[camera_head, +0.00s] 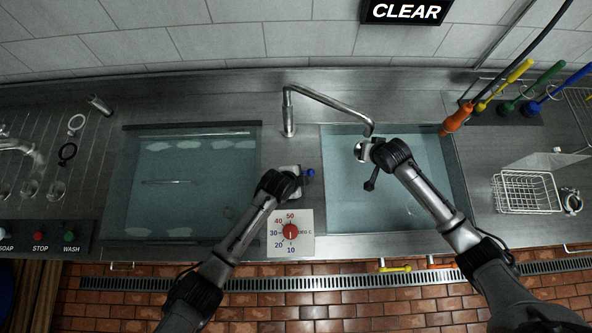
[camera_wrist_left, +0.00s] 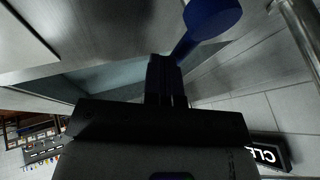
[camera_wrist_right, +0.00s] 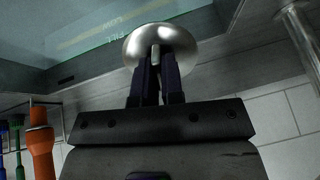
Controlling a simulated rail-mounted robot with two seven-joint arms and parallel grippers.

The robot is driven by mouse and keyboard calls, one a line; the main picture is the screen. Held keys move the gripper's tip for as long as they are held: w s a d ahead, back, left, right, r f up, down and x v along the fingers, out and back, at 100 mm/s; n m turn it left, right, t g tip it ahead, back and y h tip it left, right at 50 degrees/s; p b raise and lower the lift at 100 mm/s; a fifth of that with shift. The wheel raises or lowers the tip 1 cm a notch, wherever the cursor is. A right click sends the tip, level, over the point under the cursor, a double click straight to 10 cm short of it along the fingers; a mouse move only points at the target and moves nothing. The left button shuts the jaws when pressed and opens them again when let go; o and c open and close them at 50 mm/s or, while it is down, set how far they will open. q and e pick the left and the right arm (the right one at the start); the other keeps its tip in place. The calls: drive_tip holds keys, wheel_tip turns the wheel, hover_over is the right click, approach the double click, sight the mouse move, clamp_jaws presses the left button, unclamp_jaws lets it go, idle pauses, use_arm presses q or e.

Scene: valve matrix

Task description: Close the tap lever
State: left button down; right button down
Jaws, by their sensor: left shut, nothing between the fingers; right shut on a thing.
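The tap lever shows as a blue knob (camera_head: 311,172) on the counter strip between the two basins. In the left wrist view the blue lever (camera_wrist_left: 212,18) and its stem are just beyond my left fingertips. My left gripper (camera_head: 298,172) is shut and empty beside the lever; whether it touches it I cannot tell. It also shows in the left wrist view (camera_wrist_left: 166,80). The tap's bent metal spout (camera_head: 330,100) reaches over the right basin. My right gripper (camera_head: 367,149) is shut on the short stem of a shiny round metal piece (camera_wrist_right: 160,45), over the right basin.
Water-filled basins lie at left (camera_head: 190,180) and right (camera_head: 340,200). A dial (camera_head: 290,232) is in front of the lever. An orange-handled hose (camera_head: 458,117), colored brushes (camera_head: 515,85) and a wire basket (camera_head: 527,192) stand at right. A CLEAR sign (camera_head: 405,11) hangs on the wall.

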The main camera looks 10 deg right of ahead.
use_arm(q)
drive_tip(key=s, duration=0.4)
drive_tip(key=shift+s+a+r, duration=0.15)
drive_tip(key=shift+a+r, duration=0.25)
drive_tip(key=v, duration=0.9)
drive_tip(key=shift+r, duration=0.45)
use_arm(e)
drive_tip(key=shift+r, duration=0.1)
